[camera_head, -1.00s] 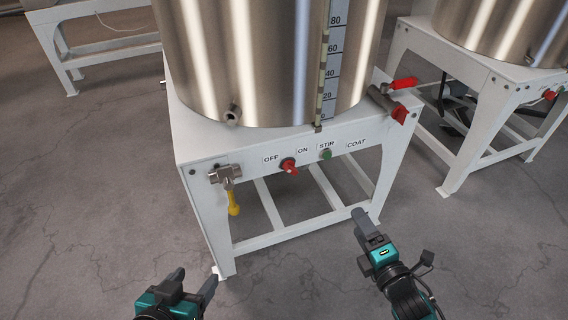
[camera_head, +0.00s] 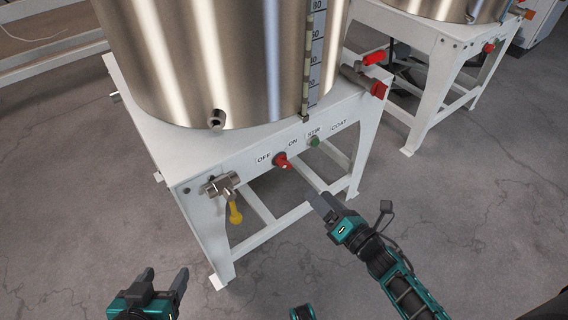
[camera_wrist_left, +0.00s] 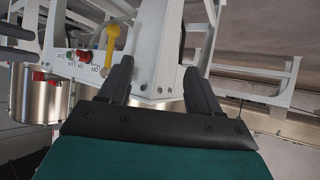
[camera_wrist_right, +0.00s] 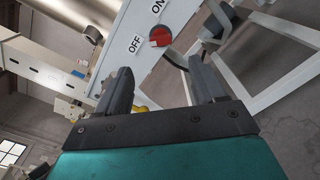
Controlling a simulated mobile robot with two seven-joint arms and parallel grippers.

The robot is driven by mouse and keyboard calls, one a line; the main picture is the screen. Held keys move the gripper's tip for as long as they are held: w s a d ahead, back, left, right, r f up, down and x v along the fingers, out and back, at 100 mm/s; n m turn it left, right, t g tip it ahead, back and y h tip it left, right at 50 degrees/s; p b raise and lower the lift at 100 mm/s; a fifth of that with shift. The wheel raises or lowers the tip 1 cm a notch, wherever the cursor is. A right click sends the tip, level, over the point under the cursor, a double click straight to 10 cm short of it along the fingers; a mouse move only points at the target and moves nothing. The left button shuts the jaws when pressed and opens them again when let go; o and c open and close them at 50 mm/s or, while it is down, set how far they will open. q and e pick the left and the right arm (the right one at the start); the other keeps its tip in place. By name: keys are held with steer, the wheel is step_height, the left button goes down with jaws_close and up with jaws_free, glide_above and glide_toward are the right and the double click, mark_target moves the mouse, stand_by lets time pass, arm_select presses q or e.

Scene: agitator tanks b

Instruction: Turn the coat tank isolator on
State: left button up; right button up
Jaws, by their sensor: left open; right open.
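The coat tank (camera_head: 205,60) is a steel cylinder on a white stand labelled COAT. Its isolator (camera_head: 281,160) is a red rotary knob on the stand's front panel, between the OFF and ON labels. The knob also shows in the right wrist view (camera_wrist_right: 159,37) beyond the fingers, and in the left wrist view (camera_wrist_left: 81,55). My right gripper (camera_head: 322,203) is open and empty, below and right of the knob, apart from it. My left gripper (camera_head: 166,281) is open and empty at the lower left, in front of the stand.
A green STIR button (camera_head: 314,141) is right of the knob. A valve with a yellow handle (camera_head: 236,213) hangs at the stand's left corner. A red-handled valve (camera_head: 375,58) is at the right corner. Another tank stand (camera_head: 440,60) stands behind right. Floor in front is clear.

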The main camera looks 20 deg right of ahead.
mark_target(289, 165)
steer(key=b+x, duration=0.2)
steer(key=x, duration=0.9)
steer(key=shift+w+f, duration=0.1)
steer(key=shift+w, duration=0.1)
arm_select(q)
steer(key=shift+w+d+f+h+b, duration=0.15)
steer(key=shift+d+f+h+b, duration=0.2)
steer(key=shift+d, duration=0.25)
arm_select(e)
steer(key=shift+w+a, duration=0.25)
steer(key=shift+w, duration=0.4)
steer(key=shift+c, duration=0.2)
steer(key=c, duration=1)
arm_select(q)
steer(key=shift+a+f, duration=0.1)
steer(key=shift+f, duration=0.05)
